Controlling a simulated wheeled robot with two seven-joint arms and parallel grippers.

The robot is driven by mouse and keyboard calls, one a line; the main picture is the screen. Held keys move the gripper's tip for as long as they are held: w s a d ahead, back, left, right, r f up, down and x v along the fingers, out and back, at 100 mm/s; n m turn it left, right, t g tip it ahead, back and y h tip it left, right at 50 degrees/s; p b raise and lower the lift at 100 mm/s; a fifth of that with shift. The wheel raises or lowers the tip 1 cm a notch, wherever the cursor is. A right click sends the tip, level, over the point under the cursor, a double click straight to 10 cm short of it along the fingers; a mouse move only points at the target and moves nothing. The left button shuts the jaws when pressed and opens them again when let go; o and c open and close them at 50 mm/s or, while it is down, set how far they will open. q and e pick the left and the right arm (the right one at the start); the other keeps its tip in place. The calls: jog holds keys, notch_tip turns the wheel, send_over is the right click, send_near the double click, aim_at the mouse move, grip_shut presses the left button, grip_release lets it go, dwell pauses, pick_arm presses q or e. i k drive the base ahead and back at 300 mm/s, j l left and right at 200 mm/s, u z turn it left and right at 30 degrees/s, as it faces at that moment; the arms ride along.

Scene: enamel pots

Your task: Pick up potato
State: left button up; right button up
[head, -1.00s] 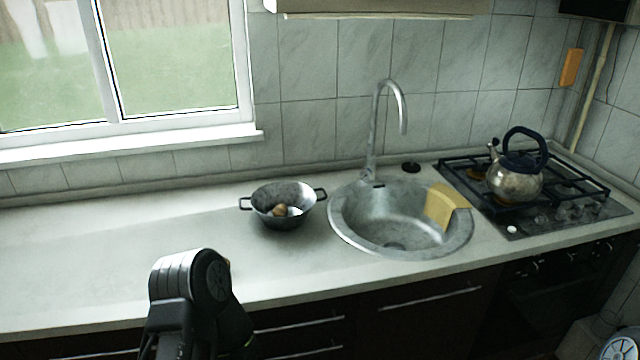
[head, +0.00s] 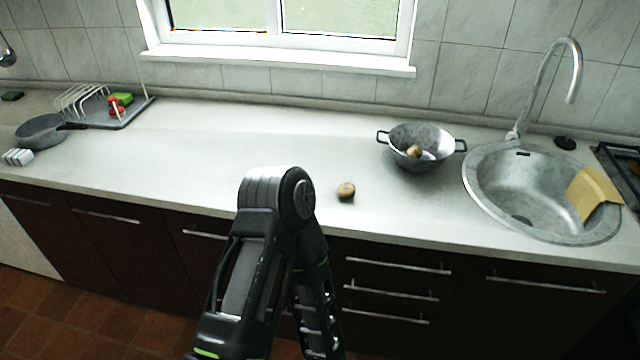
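A small brown potato (head: 346,191) lies on the bare counter in the head view, just right of my black arm. A second brown potato-like item (head: 414,151) sits inside the enamel pot (head: 412,168), a dark two-handled bowl behind and to the right of the first potato. A bent joint of one of my arms rises from the bottom middle, in front of the counter. Neither of my grippers shows, so their fingers and anything in them are hidden.
A round metal sink (head: 480,205) with a yellow cloth (head: 592,194) is at the right, under a tall faucet (head: 549,75). A dish rack (head: 85,102) and a grey pan (head: 42,131) stand at the far left. The counter (head: 190,150) between them and the pot is clear.

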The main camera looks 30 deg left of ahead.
aim_at(347, 190)
jog(key=u, duration=0.9)
jog(key=j+z, duration=0.15)
jog(key=z, duration=1.25)
jog(key=j+z, duration=0.3)
jog(key=k+j+z, duration=0.1)
jog(key=j+z, duration=0.2)
jog(key=k+j+z, duration=0.15)
jog(key=j+z, duration=0.15)
jog(key=j, duration=0.15)
jog(key=k+j+z, duration=0.1)
jog(key=j+z, duration=0.25)
jog(key=k+j, duration=0.5)
jog(key=j, duration=0.2)
jog(key=j+z, duration=0.05)
